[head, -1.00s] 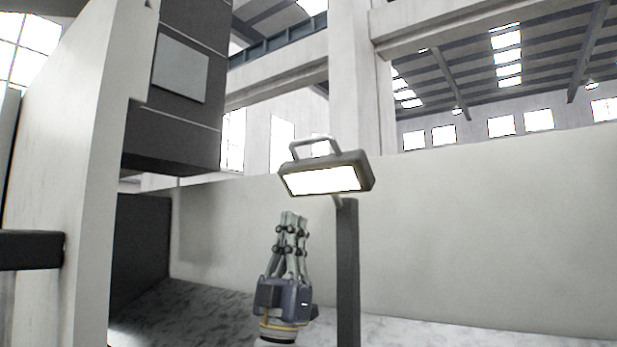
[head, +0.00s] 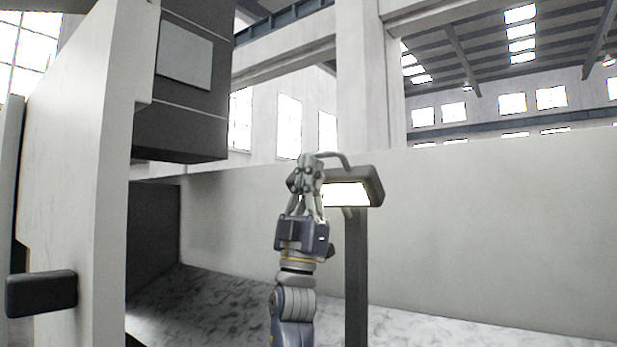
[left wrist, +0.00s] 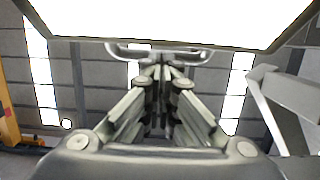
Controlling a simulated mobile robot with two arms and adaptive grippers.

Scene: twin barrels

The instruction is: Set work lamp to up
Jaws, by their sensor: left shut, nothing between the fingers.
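The work lamp (head: 372,186) is a dark box with a bright lit panel (head: 347,195) and a curved handle (head: 336,156) on top. It stands on a dark post (head: 356,270). My left gripper (head: 312,160) is shut and empty, pointing up, and covers the lamp's left part in the head view. In the left wrist view the lit lamp panel (left wrist: 170,18) fills the top, with the handle (left wrist: 120,50) below it near the shut fingertips (left wrist: 160,75). Whether the fingers touch the lamp cannot be told. My right gripper is not in view.
A pale low wall (head: 490,230) runs behind the lamp. A white upright panel (head: 75,170) and a dark hanging cabinet (head: 182,85) stand at the left. There is open space right of the post.

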